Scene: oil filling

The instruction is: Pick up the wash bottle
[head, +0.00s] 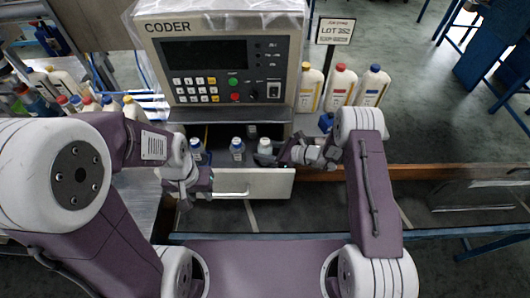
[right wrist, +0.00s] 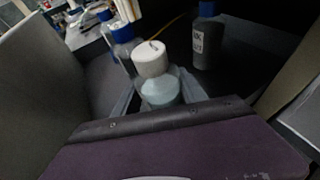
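A bottle with a white cap, which looks like the wash bottle (head: 265,147), stands upright in the open drawer (head: 258,184) under the coder. In the right wrist view the white-capped bottle (right wrist: 158,75) is near the middle, its lower part hidden by my purple gripper body. My right gripper (head: 284,154) is just right of the bottle and seems open, with no clear hold on it. My left gripper (head: 204,182) is at the drawer front's left side, near the handle (head: 232,195); its fingers are too small to read.
The coder (head: 222,65) sits right above. White bottles with coloured caps (head: 340,87) stand right of it, and several more (head: 62,85) at left.

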